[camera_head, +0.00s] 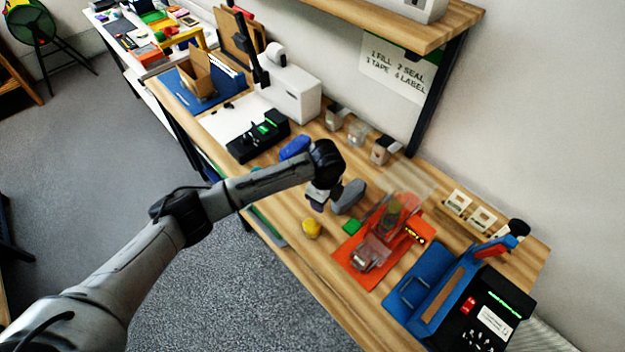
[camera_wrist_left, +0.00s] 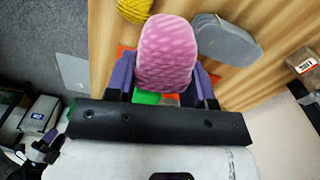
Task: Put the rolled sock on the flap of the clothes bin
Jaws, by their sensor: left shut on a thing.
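A pink, knit-textured rounded thing, which looks like the rolled sock (camera_wrist_left: 167,52), sits between the purple fingers of my left gripper (camera_wrist_left: 163,80) in the left wrist view. The gripper is shut on it. In the head view my left gripper (camera_head: 318,196) is over the workbench, beside a grey rounded thing (camera_head: 349,197), and the sock is hidden there. To its right, a clear-walled unit (camera_head: 385,228) with a tilted clear panel (camera_head: 408,182) stands on an orange mat (camera_head: 350,252). It may be the clothes bin with its flap, but I cannot tell for sure. My right gripper is not in view.
A blue tray (camera_head: 425,285) and black device (camera_head: 478,318) stand at the right. Small containers (camera_head: 358,133) line the wall side.

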